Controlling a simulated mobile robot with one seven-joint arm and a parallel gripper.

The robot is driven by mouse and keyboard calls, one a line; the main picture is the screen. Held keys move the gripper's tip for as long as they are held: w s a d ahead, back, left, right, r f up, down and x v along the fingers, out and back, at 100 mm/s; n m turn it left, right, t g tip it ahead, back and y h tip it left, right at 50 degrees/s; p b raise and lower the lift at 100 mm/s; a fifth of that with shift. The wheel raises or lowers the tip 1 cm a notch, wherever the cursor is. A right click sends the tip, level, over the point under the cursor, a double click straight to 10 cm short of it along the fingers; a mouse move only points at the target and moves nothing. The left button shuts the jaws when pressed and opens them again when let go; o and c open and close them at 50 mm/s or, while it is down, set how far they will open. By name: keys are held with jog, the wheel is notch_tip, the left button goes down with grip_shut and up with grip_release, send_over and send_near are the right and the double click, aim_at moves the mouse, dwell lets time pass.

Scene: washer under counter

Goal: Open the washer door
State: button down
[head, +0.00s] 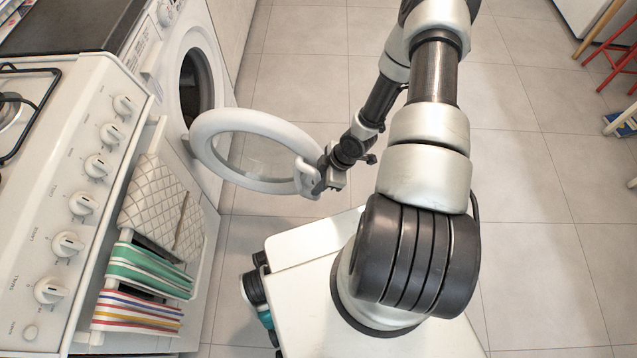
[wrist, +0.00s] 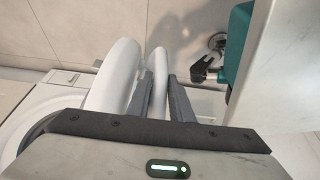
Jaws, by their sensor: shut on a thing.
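The white washer (head: 176,50) stands under the counter at the upper left of the head view. Its round white door (head: 214,120) is swung well out from the front, and the dark drum opening (head: 196,85) shows behind it. My gripper (head: 312,180) is at the door's free edge, shut on the white door handle (head: 304,172). In the wrist view, the door rim (wrist: 118,75) and the handle (wrist: 157,82) show beside my gripper's fingers (wrist: 155,95). The fingertips are partly hidden by the handle and rim.
A white stove (head: 90,190) with knobs stands left of the washer, with a quilted cloth (head: 160,205) and striped towels (head: 145,275) hanging on its front. Tiled floor (head: 300,60) is clear beyond the door. A red stool (head: 615,60) stands at the far right.

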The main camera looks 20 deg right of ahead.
jog(key=shift+a, duration=0.1)
jog(key=c, duration=1.9)
grip_release()
jog(key=shift+w, duration=0.1)
jog(key=shift+r, duration=0.1)
jog(key=p+v, duration=0.7)
jog(key=v, duration=1)
jog(key=shift+p, duration=0.35)
jog(key=shift+r, duration=0.1)
